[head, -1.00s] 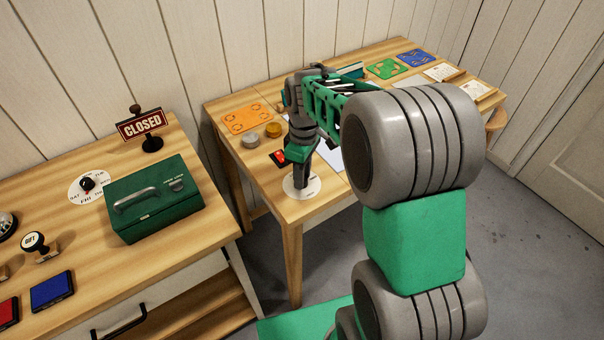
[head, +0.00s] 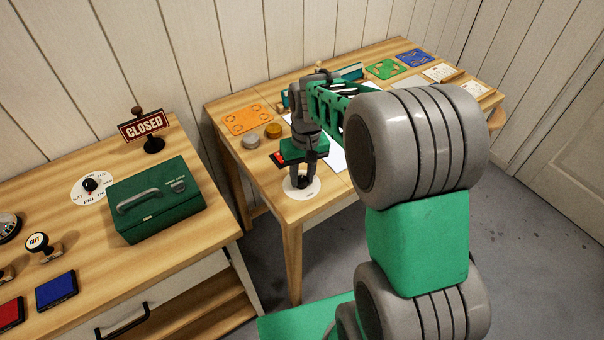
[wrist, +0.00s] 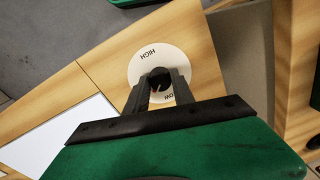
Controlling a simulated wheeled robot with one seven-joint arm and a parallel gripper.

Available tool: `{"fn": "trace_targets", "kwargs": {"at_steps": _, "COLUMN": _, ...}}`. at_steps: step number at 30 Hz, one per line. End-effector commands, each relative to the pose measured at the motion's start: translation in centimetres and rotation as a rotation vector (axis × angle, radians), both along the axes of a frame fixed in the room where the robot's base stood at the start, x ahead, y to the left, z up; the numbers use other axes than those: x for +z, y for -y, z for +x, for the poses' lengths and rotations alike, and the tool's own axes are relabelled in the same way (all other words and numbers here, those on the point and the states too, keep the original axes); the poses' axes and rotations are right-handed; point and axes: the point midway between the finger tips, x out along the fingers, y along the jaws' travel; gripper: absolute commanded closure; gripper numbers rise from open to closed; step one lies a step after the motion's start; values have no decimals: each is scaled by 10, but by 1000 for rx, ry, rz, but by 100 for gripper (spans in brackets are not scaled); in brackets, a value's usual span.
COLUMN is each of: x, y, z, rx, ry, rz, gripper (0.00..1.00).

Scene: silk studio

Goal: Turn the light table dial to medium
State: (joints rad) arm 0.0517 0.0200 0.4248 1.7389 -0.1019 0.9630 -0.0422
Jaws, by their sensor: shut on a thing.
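The dial is a round white plate (head: 308,194) with a dark knob, near the front left corner of the right-hand wooden table. In the wrist view the plate (wrist: 140,68) reads HIGH beside the knob (wrist: 159,76). A second label near the right finger is partly covered and I cannot read it surely. My gripper (wrist: 158,84) points down and is shut on the knob, one finger on each side. It also shows in the head view (head: 302,181). The knob's pointer direction is unclear. A bright white panel (wrist: 62,132) lies beside the dial.
A red switch (head: 277,158), a grey and a brown round tin (head: 273,131) and an orange mat (head: 247,118) lie close behind the dial. A green cash box (head: 155,198) and a CLOSED sign (head: 143,125) stand on the left table. A gap separates the tables.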

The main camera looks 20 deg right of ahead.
Motion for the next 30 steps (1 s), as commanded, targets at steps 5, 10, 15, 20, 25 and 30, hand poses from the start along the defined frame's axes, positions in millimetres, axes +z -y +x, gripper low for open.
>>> {"fn": "trace_targets", "kwargs": {"at_steps": 5, "x": 1, "y": 0, "z": 0, "rx": -165, "ry": 0, "rz": 0, "gripper": 100}}
{"fn": "trace_targets", "kwargs": {"at_steps": 10, "x": 1, "y": -1, "z": -1, "rx": -326, "ry": 0, "rz": 1, "gripper": 100}}
{"fn": "trace_targets", "kwargs": {"at_steps": 15, "x": 1, "y": -1, "z": 0, "rx": -475, "ry": 1, "rz": 1, "gripper": 100}}
{"fn": "trace_targets", "kwargs": {"at_steps": 20, "x": 1, "y": -1, "z": -1, "rx": -590, "ry": 1, "rz": 0, "gripper": 100}}
{"fn": "trace_targets", "kwargs": {"at_steps": 25, "x": 1, "y": -1, "z": -1, "rx": -679, "ry": 1, "rz": 0, "gripper": 100}}
{"fn": "trace_targets", "kwargs": {"at_steps": 30, "x": 1, "y": -1, "z": -1, "rx": -731, "ry": 1, "rz": 0, "gripper": 100}}
